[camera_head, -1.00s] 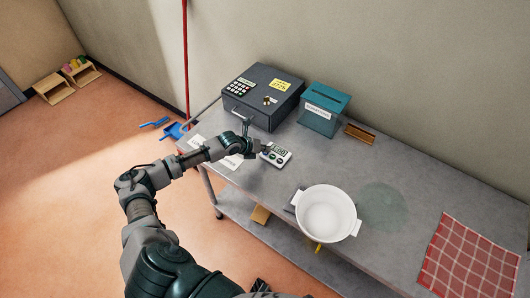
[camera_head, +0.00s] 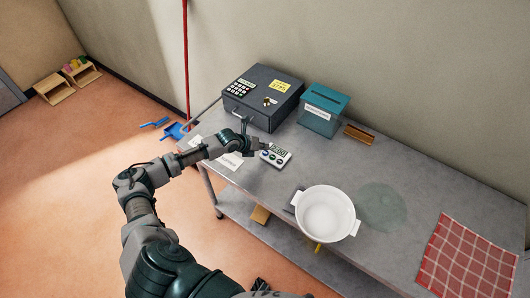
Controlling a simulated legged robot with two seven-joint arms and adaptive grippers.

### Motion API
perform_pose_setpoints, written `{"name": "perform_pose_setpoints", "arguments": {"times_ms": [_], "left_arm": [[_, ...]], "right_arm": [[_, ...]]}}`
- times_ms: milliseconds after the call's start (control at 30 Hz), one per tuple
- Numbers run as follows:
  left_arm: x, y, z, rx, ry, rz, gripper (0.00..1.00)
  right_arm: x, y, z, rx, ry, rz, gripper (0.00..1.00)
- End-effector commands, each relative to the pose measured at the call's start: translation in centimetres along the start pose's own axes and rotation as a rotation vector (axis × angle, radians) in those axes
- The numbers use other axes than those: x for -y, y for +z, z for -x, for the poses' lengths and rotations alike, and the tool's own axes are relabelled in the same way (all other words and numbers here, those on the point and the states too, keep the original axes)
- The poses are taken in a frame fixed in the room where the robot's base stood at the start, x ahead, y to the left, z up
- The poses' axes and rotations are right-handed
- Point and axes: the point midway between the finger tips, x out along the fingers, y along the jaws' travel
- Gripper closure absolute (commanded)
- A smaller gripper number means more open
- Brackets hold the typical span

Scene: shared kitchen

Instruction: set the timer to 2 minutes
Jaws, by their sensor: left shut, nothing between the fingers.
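The timer (camera_head: 276,156) is a small white device with a dark display and several dark round buttons. It lies on the grey table in front of the dark safe. The digits on its display are too small to read surely. My left gripper (camera_head: 262,146) is shut and empty, with its fingertips at the timer's left edge near the display. I cannot tell whether the tips touch it. My right gripper is not in view.
The dark safe (camera_head: 262,97) with a keypad and a teal slotted box (camera_head: 324,110) stand at the back. A white pot (camera_head: 325,213) is at the front. A red checked cloth (camera_head: 470,262) lies at the right. White papers (camera_head: 230,162) lie partly under my left arm.

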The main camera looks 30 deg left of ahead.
Motion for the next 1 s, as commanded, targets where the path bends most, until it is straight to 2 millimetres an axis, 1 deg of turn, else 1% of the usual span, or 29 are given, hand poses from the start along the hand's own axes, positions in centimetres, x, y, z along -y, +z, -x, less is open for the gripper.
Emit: {"name": "perform_pose_setpoints", "arguments": {"times_ms": [167, 600, 700, 1000], "left_arm": [[0.3, 0.2, 0.3, 0.001, 0.000, -0.001, 1.00], [2.7, 2.7, 3.7, 0.000, 0.000, -0.001, 1.00], [3.1, 3.0, 4.2, 0.000, 0.000, -0.001, 1.00], [3.0, 3.0, 4.1, 0.000, 0.000, -0.001, 1.00]], "right_arm": [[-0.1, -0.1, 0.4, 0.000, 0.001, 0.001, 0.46], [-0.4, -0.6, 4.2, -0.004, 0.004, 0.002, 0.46], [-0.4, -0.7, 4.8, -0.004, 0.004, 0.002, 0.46], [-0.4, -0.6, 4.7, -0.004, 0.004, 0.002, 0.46]]}}
